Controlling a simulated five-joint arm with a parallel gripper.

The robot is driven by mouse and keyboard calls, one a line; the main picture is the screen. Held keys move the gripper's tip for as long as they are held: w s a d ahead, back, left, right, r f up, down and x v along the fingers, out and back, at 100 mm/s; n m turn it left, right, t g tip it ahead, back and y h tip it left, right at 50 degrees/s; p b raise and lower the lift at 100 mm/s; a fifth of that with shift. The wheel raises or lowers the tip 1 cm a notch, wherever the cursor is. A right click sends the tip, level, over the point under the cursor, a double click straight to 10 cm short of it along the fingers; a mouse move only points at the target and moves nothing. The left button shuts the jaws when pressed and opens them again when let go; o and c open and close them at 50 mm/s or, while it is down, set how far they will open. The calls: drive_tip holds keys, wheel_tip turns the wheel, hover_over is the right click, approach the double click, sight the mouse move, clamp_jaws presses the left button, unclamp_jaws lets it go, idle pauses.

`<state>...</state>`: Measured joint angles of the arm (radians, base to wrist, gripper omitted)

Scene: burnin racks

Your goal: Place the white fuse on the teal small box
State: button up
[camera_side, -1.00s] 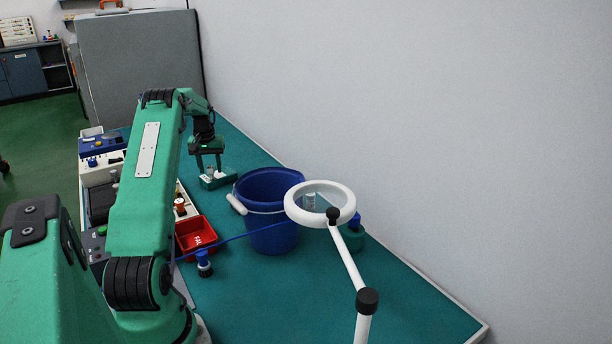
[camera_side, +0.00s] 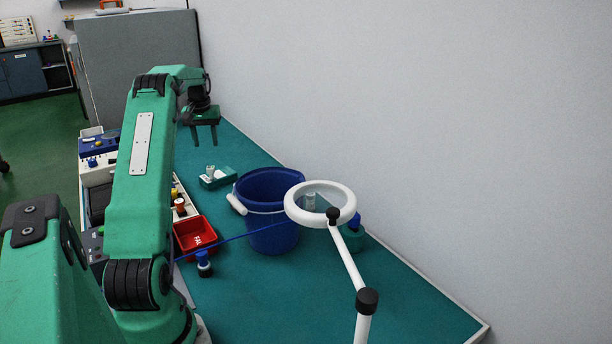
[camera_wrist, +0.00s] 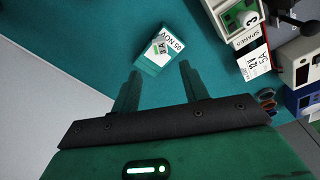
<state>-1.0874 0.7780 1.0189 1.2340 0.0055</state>
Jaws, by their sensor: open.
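The teal small box (camera_side: 222,181) lies on the teal mat left of the blue bucket. The white fuse (camera_side: 210,171) is on top of it, touching it. In the wrist view the box (camera_wrist: 150,65) has a white label, and the fuse (camera_wrist: 161,43) is on that label, seen partly end-on. My gripper (camera_side: 204,144) is open and empty, above and behind the box, clear of it. In the wrist view its two fingers (camera_wrist: 158,70) are spread apart, pointing toward the box, with nothing between them.
A blue bucket (camera_side: 262,225) stands right of the box. A white ring magnifier (camera_side: 347,192) on an arm is in front. A red tray (camera_side: 195,237) and a blue-capped bottle (camera_side: 204,262) are nearer. Devices (camera_side: 101,144) line the left edge.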

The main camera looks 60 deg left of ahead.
drive_tip(key=shift+d+r, duration=0.1)
drive_tip(key=shift+r, duration=0.9)
drive_tip(key=w+d+r+m+t, duration=0.1)
drive_tip(key=w+d+r+m, duration=0.2)
drive_tip(key=d, duration=0.7)
drive_tip(key=w+d+r+m, duration=0.1)
drive_tip(key=w+d+r, duration=0.3)
drive_tip(key=d, duration=0.6)
drive_tip(key=w+d+r+m+t, duration=0.15)
drive_tip(key=d+r, duration=0.35)
drive_tip(key=d, duration=0.6)
drive_tip(key=s+d+f+m, duration=0.1)
drive_tip(key=s+d+m, duration=0.1)
drive_tip(key=s+d, duration=0.3)
drive_tip(key=s+d+f+m+t, duration=0.1)
drive_tip(key=s+d, duration=0.4)
drive_tip(key=d, duration=0.5)
drive_tip(key=s+d+f+m+t+h, duration=0.1)
drive_tip(key=s+d+f+m, duration=0.2)
drive_tip(key=d, duration=0.5)
drive_tip(key=shift+s+d+f+m, duration=0.3)
drive_tip(key=shift+s+m, duration=0.15)
drive_tip(key=shift+s, duration=0.5)
drive_tip(key=shift+t, duration=0.25)
